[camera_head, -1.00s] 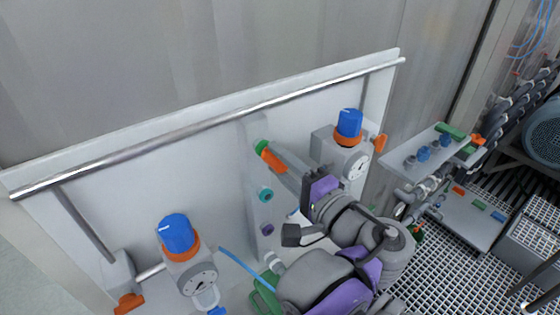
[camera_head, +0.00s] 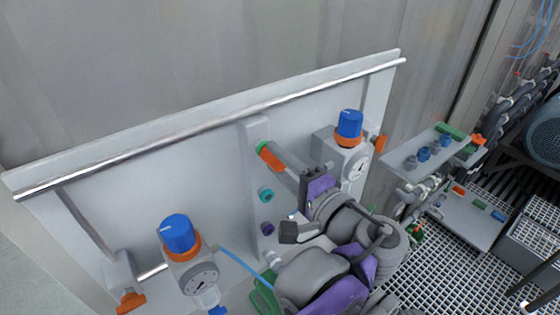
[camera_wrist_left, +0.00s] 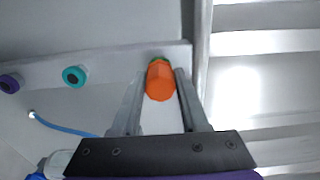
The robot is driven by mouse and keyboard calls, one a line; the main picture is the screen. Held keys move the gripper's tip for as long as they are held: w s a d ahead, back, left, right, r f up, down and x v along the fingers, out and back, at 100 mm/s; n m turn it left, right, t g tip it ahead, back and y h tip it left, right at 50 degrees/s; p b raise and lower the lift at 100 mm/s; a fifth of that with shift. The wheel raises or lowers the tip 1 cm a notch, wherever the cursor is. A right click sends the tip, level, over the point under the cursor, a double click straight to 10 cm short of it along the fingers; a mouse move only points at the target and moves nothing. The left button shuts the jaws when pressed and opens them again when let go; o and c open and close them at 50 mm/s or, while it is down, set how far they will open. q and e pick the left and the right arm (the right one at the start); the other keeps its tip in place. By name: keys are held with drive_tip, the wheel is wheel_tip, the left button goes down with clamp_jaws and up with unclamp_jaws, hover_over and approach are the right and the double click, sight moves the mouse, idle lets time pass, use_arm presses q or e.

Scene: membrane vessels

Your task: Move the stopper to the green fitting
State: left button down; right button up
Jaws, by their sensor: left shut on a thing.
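The orange stopper (camera_head: 270,157) is at the green fitting (camera_head: 261,146), the top one on the upright light-grey plate. In the left wrist view, the stopper (camera_wrist_left: 160,84) sits between the fingers, with a thin edge of the green fitting (camera_wrist_left: 158,59) showing right behind it. My left gripper (camera_head: 276,160) is shut on the stopper, reaching up to it from the lower right. The stopper looks in line with the fitting and touching it; how deep it sits is hidden. My right gripper is not in view.
Below the green fitting, the plate carries a teal fitting (camera_head: 266,195) and a purple one (camera_head: 267,229). Blue-capped regulators with gauges stand at the left (camera_head: 177,234) and right (camera_head: 349,124). A metal rail (camera_head: 220,120) crosses above. A blue hose (camera_head: 240,265) runs below.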

use_arm(q)
drive_tip(key=shift+w+a, duration=0.2)
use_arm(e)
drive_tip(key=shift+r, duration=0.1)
use_arm(q)
drive_tip(key=shift+c, duration=1.7)
unclamp_jaws()
drive_tip(key=b+v, duration=0.1)
drive_tip(key=v, duration=1)
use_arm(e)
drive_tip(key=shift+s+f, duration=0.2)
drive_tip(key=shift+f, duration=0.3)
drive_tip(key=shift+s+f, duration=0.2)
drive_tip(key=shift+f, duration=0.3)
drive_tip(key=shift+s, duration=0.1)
